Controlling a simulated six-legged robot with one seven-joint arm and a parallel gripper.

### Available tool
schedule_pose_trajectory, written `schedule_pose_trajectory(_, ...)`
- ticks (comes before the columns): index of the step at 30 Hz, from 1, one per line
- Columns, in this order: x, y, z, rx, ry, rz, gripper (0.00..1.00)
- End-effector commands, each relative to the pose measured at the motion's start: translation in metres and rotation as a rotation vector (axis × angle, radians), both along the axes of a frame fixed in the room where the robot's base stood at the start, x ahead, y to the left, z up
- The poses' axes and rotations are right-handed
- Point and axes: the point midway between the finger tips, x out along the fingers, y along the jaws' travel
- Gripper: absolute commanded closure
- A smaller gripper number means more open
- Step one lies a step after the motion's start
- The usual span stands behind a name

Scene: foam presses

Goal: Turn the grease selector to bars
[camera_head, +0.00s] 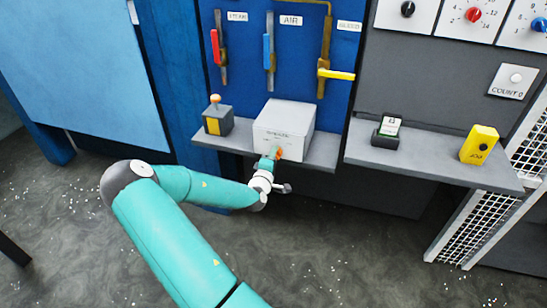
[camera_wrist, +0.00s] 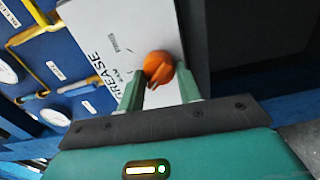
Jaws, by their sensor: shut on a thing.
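The grease selector is a white box (camera_head: 284,127) on the grey shelf below the blue panel, with an orange knob (camera_wrist: 159,66) on its front face. The box face (camera_wrist: 138,30) fills the upper middle of the wrist view, tilted, with the word GREASE and smaller labels too unclear to read surely. The knob has a raised grip bar. My gripper (camera_wrist: 160,82) has one finger on each side of the knob and is shut on it. In the head view my gripper (camera_head: 269,162) reaches the box front and partly hides the knob (camera_head: 279,153).
A yellow-and-grey box with an orange-topped lever (camera_head: 216,118) stands left of the selector. Pipes with red, blue and yellow handles (camera_head: 336,74) hang above. On the right shelf (camera_head: 430,160) are a small card holder (camera_head: 387,131) and a yellow box (camera_head: 479,145).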

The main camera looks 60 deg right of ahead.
Motion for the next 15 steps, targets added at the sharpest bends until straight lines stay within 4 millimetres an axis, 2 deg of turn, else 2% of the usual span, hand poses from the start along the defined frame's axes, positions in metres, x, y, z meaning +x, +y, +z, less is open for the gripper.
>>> schedule_pose_trajectory(15,-0.0014,0.0002,-0.0005,-0.01,0.068,-0.003,0.88)
